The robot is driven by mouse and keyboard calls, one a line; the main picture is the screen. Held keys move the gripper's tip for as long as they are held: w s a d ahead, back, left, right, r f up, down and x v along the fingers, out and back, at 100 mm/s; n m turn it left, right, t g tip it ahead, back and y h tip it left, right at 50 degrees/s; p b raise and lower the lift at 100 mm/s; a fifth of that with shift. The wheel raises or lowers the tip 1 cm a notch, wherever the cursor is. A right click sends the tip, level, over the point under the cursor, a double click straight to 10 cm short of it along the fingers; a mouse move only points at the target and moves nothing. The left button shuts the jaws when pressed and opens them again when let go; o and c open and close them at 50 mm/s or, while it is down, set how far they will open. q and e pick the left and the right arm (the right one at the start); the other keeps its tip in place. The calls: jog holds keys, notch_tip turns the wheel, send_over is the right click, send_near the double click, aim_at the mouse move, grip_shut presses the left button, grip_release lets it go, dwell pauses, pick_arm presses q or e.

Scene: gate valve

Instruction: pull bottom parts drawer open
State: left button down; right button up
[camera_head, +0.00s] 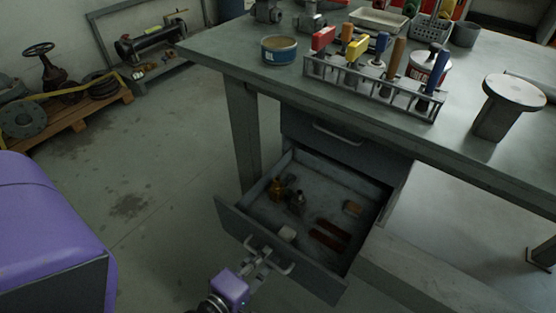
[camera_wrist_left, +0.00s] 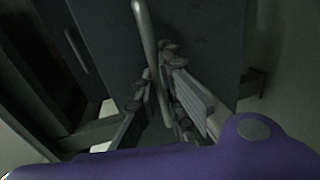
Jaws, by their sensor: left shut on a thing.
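The bottom parts drawer (camera_head: 277,249) stands pulled out from under the workbench, with small parts lying inside it. Its bar handle (camera_head: 284,268) is on the drawer's front. My left gripper (camera_head: 262,258) is at the handle, its fingers shut around the bar. In the left wrist view the handle (camera_wrist_left: 145,35) runs between the two fingers of my left gripper (camera_wrist_left: 158,88), and the dark drawer front (camera_wrist_left: 205,35) lies behind it. The closed upper drawer (camera_head: 340,143) with its own handle is above. My right gripper is not in view.
The workbench (camera_head: 215,48) carries a tool rack (camera_head: 375,88), a blue tin (camera_head: 278,50) and a round-topped stand (camera_head: 512,95). A bench leg (camera_head: 243,130) stands left of the drawer. Open floor (camera_head: 150,170) lies to the left. A pallet (camera_head: 70,125) with valve parts is farther back.

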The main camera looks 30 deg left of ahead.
pick_arm(q)
jog(key=shift+s+d, duration=0.1)
jog(key=shift+s, duration=0.8)
jog(key=c, duration=2.2)
grip_release()
jog(key=shift+o, duration=0.4)
jog(key=v, duration=1.2)
jog(key=shift+s, duration=0.1)
